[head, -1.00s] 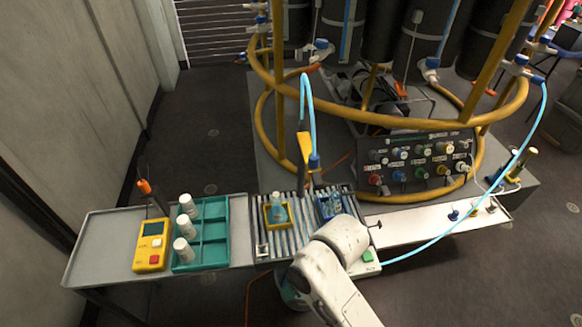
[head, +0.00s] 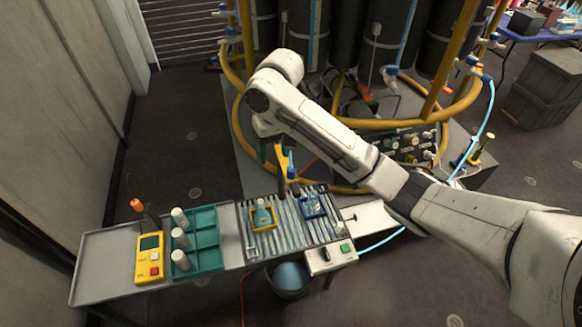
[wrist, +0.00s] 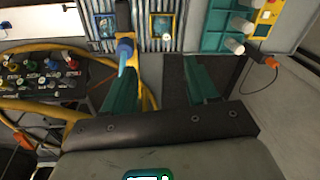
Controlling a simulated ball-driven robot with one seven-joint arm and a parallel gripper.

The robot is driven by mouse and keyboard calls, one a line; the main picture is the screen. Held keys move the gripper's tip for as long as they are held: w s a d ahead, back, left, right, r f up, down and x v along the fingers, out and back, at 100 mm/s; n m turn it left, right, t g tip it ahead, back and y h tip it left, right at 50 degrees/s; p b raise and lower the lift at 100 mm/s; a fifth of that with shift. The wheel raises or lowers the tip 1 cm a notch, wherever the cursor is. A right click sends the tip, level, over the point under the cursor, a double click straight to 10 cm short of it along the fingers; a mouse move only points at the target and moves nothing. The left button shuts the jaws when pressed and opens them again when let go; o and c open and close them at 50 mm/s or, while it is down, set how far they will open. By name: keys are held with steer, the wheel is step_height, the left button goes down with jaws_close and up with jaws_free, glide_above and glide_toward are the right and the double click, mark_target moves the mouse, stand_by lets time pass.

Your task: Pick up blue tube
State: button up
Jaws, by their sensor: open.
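The light blue tube (head: 483,127) hangs from the yellow ring frame at the right and passes behind my arm. A lower stretch shows beside the bench. A blue fitting (head: 292,173) stands at a yellow holder (head: 281,160) behind the ribbed tray; my arm hides whatever lies above it. My gripper (head: 272,154) is above the bench's back edge near this holder. In the wrist view my gripper (wrist: 163,82) is open, with green fingers spread and nothing between them. The blue fitting (wrist: 125,52) and yellow holder (wrist: 148,92) appear beside the left finger.
The bench holds a yellow meter (head: 149,258), a teal rack (head: 207,255) with white bottles, and a ribbed tray (head: 283,239) with small flasks in yellow and blue holders. The yellow ring frame (head: 236,100) and a control panel (head: 412,143) stand behind. Floor at left is clear.

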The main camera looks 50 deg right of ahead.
steer(key=r, duration=0.2)
glide_above(291, 168)
steer(key=shift+d+f+m+g+h, duration=0.15)
steer(key=shift+f+m+g+h, duration=0.25)
steer(key=shift+f+m+g, duration=0.15)
step_height(291, 168, down, 5)
steer(key=shift+b, duration=1.15)
steer(key=f, duration=0.1)
steer(key=f+b, duration=0.2)
steer(key=shift+a+f, duration=0.2)
steer(key=shift+a, duration=0.05)
steer(key=shift+f+p, duration=0.3)
steer(key=shift+f, duration=0.6)
steer(key=c, duration=1)
steer(key=shift+c, duration=0.2)
